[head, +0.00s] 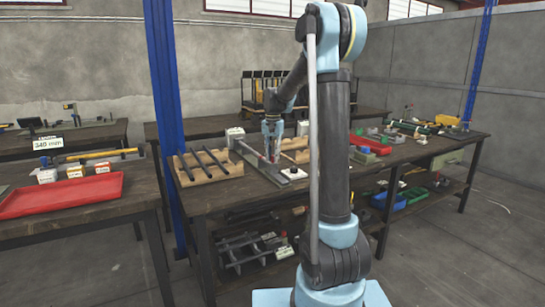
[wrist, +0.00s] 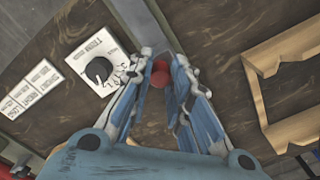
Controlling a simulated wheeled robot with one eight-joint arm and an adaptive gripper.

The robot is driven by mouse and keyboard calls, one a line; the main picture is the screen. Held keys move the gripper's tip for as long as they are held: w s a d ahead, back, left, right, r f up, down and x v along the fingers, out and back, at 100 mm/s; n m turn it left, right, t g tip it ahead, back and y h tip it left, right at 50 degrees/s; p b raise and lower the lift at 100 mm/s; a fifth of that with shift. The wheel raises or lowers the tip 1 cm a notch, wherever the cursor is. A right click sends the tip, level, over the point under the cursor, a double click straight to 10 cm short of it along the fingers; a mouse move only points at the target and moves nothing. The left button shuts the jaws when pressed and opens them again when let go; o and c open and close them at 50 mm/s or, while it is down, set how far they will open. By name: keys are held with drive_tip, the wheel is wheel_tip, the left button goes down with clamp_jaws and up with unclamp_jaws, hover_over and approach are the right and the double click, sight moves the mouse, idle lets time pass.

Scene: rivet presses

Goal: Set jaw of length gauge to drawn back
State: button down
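The length gauge (head: 250,156) is a long grey rail on the wooden bench, running toward the bench's front edge. In the wrist view its grey rail (wrist: 152,28) runs up from a red ball knob (wrist: 160,77), which I take to be on the jaw. My gripper (wrist: 164,62) points down over the gauge, its two blue-padded fingers apart on either side of the red knob. I cannot tell whether either finger touches it. In the head view my gripper (head: 272,148) is low over the gauge. The jaw's body is hidden.
A black dial (wrist: 98,70) on a white label plate lies left of the fingers. A wooden frame (wrist: 276,80) lies to the right. A wooden rack with dark bars (head: 206,164) stands left of the gauge, and a red tray (head: 62,196) sits on another bench.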

drive_tip(key=shift+s+d, duration=0.45)
drive_tip(key=shift+s, duration=0.6)
drive_tip(key=shift+s+d, duration=0.5)
drive_tip(key=shift+s, duration=0.55)
drive_tip(key=shift+s+d, duration=0.45)
drive_tip(key=shift+s, duration=0.6)
drive_tip(key=c, duration=1.5)
unclamp_jaws()
drive_tip(key=shift+s, duration=0.1)
drive_tip(key=shift+o, duration=0.2)
drive_tip(key=shift+r, duration=0.1)
wheel_tip(320, 180, up, 12)
